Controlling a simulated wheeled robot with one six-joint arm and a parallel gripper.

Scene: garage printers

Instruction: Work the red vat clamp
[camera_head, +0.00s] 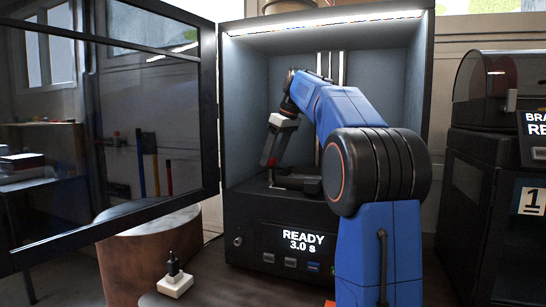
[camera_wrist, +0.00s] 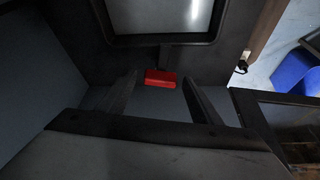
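The red vat clamp (camera_wrist: 160,78) is a small red block on a dark stem at the edge of the vat (camera_wrist: 160,18) in the wrist view. It lies ahead of my gripper (camera_wrist: 156,80), in the gap between the two dark fingers. The fingers stand apart with space on both sides of the clamp, so my gripper is open. In the head view my gripper (camera_head: 271,160) reaches down inside the open printer (camera_head: 232,110).
The printer's dark glass door (camera_head: 105,120) stands open at the left. The front panel (camera_head: 296,240) reads READY 3.0 s above a row of buttons. A round brown stand (camera_head: 140,255) and a small white-based object (camera_head: 175,284) are at lower left. Another black machine (camera_head: 485,200) stands at right.

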